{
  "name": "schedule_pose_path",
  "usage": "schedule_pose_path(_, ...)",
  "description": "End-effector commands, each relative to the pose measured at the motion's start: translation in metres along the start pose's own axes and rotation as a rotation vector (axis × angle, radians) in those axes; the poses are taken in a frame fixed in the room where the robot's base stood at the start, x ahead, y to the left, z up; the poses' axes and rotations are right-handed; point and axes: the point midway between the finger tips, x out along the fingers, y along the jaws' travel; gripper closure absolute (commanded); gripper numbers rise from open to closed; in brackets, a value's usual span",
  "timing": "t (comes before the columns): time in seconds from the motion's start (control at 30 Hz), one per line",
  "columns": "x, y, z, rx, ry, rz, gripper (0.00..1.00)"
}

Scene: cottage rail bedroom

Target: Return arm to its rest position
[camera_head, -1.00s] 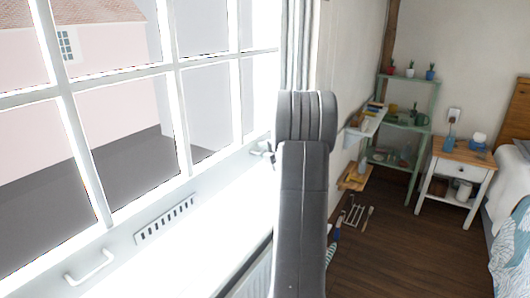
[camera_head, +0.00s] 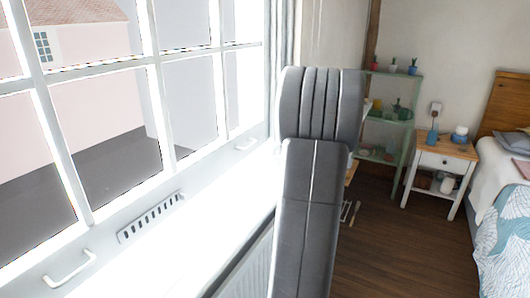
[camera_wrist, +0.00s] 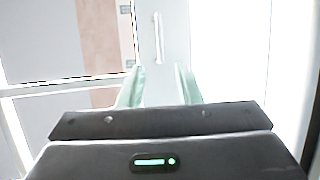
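My arm (camera_head: 308,200) stands raised in the middle of the head view, a grey link with a thick ribbed joint on top. My gripper is hidden in the head view. In the wrist view my gripper (camera_wrist: 159,68) shows two pale green fingers, apart, with no object between them. Behind them are the white window frame and a white handle (camera_wrist: 158,38). I cannot tell how far the fingers are from the window.
The window (camera_head: 150,100) and its bright white sill (camera_head: 190,235) run close along the left. Behind the arm stand a green shelf (camera_head: 400,124) and a wooden-topped nightstand (camera_head: 440,160). A bed (camera_head: 490,185) is at right. The dark floor (camera_head: 410,250) between is clear.

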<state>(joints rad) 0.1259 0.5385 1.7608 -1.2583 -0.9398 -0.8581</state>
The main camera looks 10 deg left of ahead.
Motion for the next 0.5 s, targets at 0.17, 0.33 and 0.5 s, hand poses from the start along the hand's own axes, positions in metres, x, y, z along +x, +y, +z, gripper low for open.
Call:
schedule_pose_path(0.17, -0.0076, -0.0001, -0.0002, 0.001, 0.0, 0.0, 0.69)
schedule_pose_path(0.33, -0.0076, 0.0001, -0.0003, 0.001, 0.0, 0.0, 0.69)
schedule_pose_path(0.5, -0.0052, 0.0001, -0.0002, 0.001, 0.001, 0.0, 0.69)
